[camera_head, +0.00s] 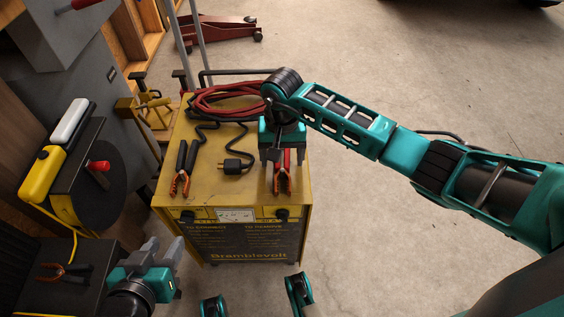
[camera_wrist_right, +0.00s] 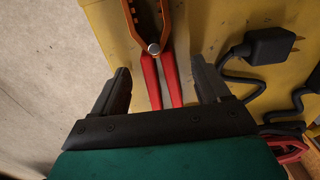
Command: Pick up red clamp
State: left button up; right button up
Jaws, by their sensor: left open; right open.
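The red clamp (camera_head: 283,181) lies on top of the yellow charger (camera_head: 230,197), near its front right. Its red handles point back and its copper-coloured jaws point to the front. My right gripper (camera_head: 280,170) is over the handles, open. In the right wrist view the red clamp (camera_wrist_right: 160,75) shows between the two open fingers of my right gripper (camera_wrist_right: 162,85), with neither finger visibly touching it. My left gripper (camera_head: 163,252) is at the lower left of the head view, open and empty, in front of the charger.
A black-handled clamp (camera_head: 182,168) and a black plug (camera_head: 236,165) lie left of the red clamp. Coiled red cable (camera_head: 222,98) sits at the charger's back. Another clamp (camera_head: 62,271) rests on a dark surface at lower left. The floor to the right is clear.

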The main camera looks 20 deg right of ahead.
jog(key=c, duration=1.3)
jog(key=shift+r, duration=0.1)
